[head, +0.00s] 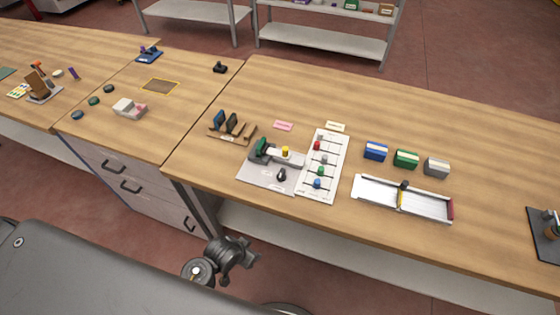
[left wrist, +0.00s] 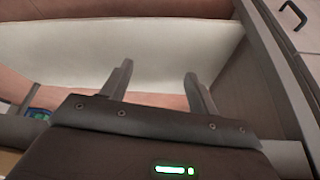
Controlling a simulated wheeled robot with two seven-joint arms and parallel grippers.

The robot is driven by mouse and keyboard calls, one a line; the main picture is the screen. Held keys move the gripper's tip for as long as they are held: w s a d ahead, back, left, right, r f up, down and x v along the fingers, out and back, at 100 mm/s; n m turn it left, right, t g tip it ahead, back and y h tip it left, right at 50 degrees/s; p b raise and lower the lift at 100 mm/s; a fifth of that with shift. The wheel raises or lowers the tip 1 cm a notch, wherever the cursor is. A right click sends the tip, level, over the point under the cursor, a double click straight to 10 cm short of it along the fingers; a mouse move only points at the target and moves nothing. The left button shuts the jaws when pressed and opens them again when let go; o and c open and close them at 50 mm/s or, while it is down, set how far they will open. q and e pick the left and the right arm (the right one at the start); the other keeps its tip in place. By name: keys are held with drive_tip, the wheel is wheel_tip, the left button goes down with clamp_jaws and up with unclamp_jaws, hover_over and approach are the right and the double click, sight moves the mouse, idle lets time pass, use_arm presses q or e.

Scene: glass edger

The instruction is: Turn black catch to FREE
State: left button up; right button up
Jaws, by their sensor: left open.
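A small black catch (head: 282,175) stands on the grey base plate (head: 258,178) of the edger, near the plate's front. Which way the catch points and any FREE marking are too small to read. The edger has a green part (head: 261,146) and a white arm with a yellow knob (head: 285,152). My left gripper (head: 248,257) is in front of the table, below its edge and well apart from the catch. In the left wrist view it (left wrist: 157,74) is open, with nothing between its fingers. My right gripper is not seen.
A white panel (head: 333,157) with coloured knobs adjoins the edger. A wooden rack (head: 240,137) stands behind it. A white rail tray (head: 425,207) and blue, green and grey blocks (head: 406,159) are to the right. The table's front edge lies between my left gripper and the edger.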

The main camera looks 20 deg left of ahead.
use_arm(q)
drive_tip(key=w+d+r+m+t+h+p, duration=0.1)
drive_tip(key=w+d+r, duration=0.15)
drive_tip(key=r, duration=0.45)
drive_tip(key=w+d+r+m+t+p, duration=0.1)
drive_tip(key=w+d+r, duration=0.15)
drive_tip(key=r, duration=0.45)
drive_tip(key=w+d+r+m+t+h+p, duration=0.1)
drive_tip(key=w+d+r, duration=0.15)
drive_tip(key=r, duration=0.45)
drive_tip(key=w+d+r+m+h, duration=0.2)
drive_tip(key=d+m, duration=0.1)
drive_tip(key=d, duration=0.2)
drive_tip(key=w+d+r+m+g+h, duration=0.1)
drive_tip(key=w+d+r+m+h, duration=0.15)
drive_tip(key=d, duration=0.35)
drive_tip(key=w+d+r+m+h, duration=0.1)
drive_tip(key=d+r+m+h, duration=0.15)
drive_tip(key=d+m, duration=0.2)
drive_tip(key=m+g+y, duration=0.2)
drive_tip(key=g+y, duration=0.4)
drive_tip(key=g, duration=0.1)
approach(281, 173)
drive_tip(key=p+x, duration=0.4)
drive_tip(key=x, duration=0.3)
drive_tip(key=shift+d+f, duration=0.15)
drive_tip(key=shift+f, duration=0.25)
drive_tip(key=shift+d+f, duration=0.15)
drive_tip(key=shift+f, duration=0.3)
drive_tip(key=c, duration=1)
